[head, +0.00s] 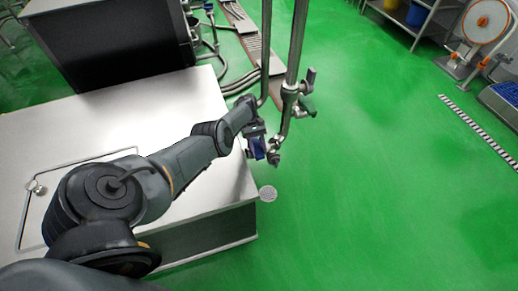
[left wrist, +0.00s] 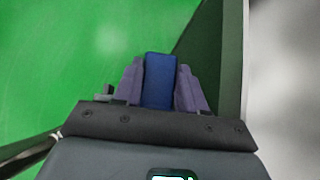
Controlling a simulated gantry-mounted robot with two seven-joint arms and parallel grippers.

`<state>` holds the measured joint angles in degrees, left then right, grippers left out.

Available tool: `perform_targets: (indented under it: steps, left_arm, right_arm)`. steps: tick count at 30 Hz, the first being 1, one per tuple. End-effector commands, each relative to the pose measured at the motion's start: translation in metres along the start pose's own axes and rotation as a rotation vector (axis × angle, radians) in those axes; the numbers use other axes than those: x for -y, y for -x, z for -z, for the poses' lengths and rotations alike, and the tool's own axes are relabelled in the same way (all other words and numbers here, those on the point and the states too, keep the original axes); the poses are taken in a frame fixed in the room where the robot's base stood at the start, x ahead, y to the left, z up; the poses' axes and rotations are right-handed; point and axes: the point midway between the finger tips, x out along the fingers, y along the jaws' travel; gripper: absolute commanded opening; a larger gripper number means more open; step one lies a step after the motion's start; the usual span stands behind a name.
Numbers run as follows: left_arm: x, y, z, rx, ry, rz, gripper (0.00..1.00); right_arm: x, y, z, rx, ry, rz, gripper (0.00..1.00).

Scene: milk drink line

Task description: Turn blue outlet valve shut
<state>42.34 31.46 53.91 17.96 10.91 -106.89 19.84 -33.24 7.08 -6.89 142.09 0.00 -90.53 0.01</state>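The blue outlet valve handle (head: 257,150) is on the lower end of the steel pipework, just off the right edge of the white-topped unit. My left gripper (head: 257,132) is at this handle, with its arm reaching across the unit. In the left wrist view the blue handle (left wrist: 160,80) stands between the two purple-grey fingers of my left gripper (left wrist: 160,88), which press close against both its sides. The valve body is mostly hidden in that view. My right gripper is not in view.
Vertical steel pipes (head: 295,50) rise beside the gripper, with another lever valve (head: 308,80) higher up. The white worktop (head: 90,125) lies under my arm, with a dark box (head: 115,45) at the back. A round floor drain (head: 268,193) is nearby. Green floor (head: 400,200) is clear to the right.

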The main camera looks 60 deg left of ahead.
Motion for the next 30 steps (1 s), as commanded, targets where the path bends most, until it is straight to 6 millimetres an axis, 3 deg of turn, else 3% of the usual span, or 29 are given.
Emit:
perform_targets:
  steps: [1, 5, 17, 30]
  left_arm:
    - [0.001, -0.004, 0.003, -0.007, -0.006, 0.004, 0.47]
    - [0.001, -0.004, 0.003, -0.006, -0.004, 0.003, 0.66]
    - [0.000, 0.004, 0.002, -0.006, -0.002, -0.001, 0.66]
    - [0.001, 0.070, 0.005, -0.007, -0.002, -0.001, 0.66]
  right_arm:
    - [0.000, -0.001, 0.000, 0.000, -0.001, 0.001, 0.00]
    - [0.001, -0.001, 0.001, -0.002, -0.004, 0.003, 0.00]
    - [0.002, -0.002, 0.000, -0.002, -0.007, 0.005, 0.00]
    - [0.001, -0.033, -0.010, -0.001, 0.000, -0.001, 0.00]
